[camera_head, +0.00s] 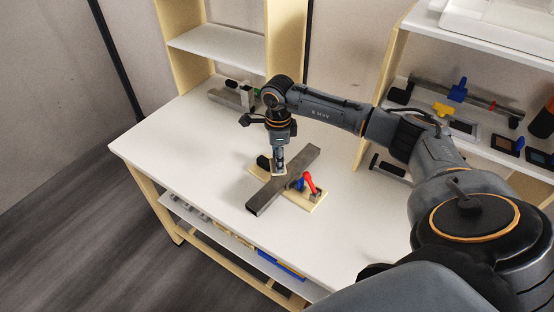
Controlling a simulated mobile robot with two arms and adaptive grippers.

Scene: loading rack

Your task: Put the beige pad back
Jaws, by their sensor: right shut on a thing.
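My right gripper (279,170) points straight down over the white table and is shut on a small pale piece at its fingertips. This looks like the beige pad (277,174), but it is tiny here and its edges are hard to make out. The fingertips are just beside the dark grey bar (265,198), close above or at the beige wooden board (310,200) under it. Whether the pad touches the board or the bar I cannot tell. My left gripper is not in view.
A red-handled clamp (309,182) with a blue part (299,184) stands on the board, right of the bar. A black block (262,162) is left of the gripper. A metal fixture (232,95) lies farther back. Shelves with tools stand at right. The table's left and front are clear.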

